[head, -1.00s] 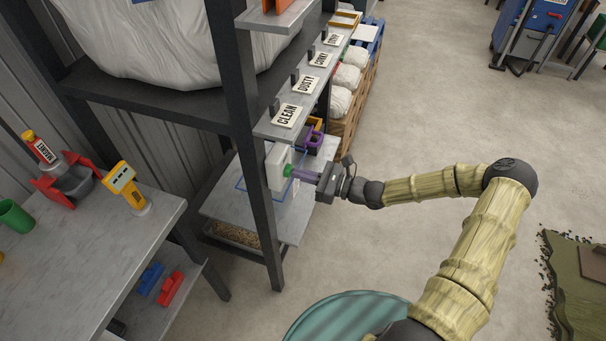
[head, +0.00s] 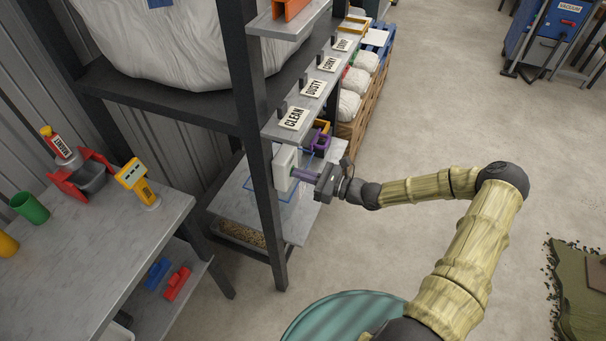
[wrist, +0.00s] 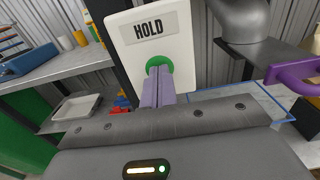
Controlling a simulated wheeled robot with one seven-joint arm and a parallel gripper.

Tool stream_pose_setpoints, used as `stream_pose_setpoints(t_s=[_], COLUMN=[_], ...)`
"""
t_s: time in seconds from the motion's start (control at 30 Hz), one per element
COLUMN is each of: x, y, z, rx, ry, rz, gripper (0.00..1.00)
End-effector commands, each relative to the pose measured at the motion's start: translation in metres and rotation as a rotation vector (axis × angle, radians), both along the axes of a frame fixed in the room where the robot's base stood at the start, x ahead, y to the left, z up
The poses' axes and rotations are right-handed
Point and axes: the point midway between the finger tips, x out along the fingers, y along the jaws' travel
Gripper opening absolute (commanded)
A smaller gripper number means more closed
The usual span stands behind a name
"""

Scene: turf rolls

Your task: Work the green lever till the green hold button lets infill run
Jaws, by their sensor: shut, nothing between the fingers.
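The green hold button (wrist: 157,64) sits on a white box (wrist: 176,46) with a "HOLD" label, which also shows in the head view (head: 284,171) on the rack post. My gripper (wrist: 157,72) is shut, its purple fingertips against the green button and partly covering it. In the head view my gripper (head: 298,175) reaches left to the box and hides the button. I cannot tell how far the button is pressed. A grey spout (wrist: 243,20) hangs to the right of the box in the wrist view. I cannot make out a green lever.
A blue-outlined square (wrist: 245,92) marks the shelf under the spout. A purple handle (wrist: 293,76) is close on the right. The dark rack post (head: 262,150) stands beside the box. A workbench (head: 100,240) is at left; open floor (head: 420,110) lies right.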

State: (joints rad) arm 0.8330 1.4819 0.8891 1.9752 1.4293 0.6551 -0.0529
Motion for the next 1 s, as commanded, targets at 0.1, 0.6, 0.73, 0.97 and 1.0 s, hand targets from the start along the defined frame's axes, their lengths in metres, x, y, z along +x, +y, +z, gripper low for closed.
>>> stream_pose_setpoints(t_s=[0.1,0.6,0.73,0.97,1.0], x=[0.001,0.001,0.0,-0.005,-0.007], y=[0.005,0.005,0.004,-0.011,-0.017], z=[0.005,0.006,0.006,0.007,0.006], rx=[0.01,0.011,0.011,0.01,0.008], ry=[-0.007,-0.008,-0.008,-0.009,-0.008], rz=[0.006,0.007,0.007,0.009,0.01], gripper=[0.0,0.0,0.0,0.0,0.0])
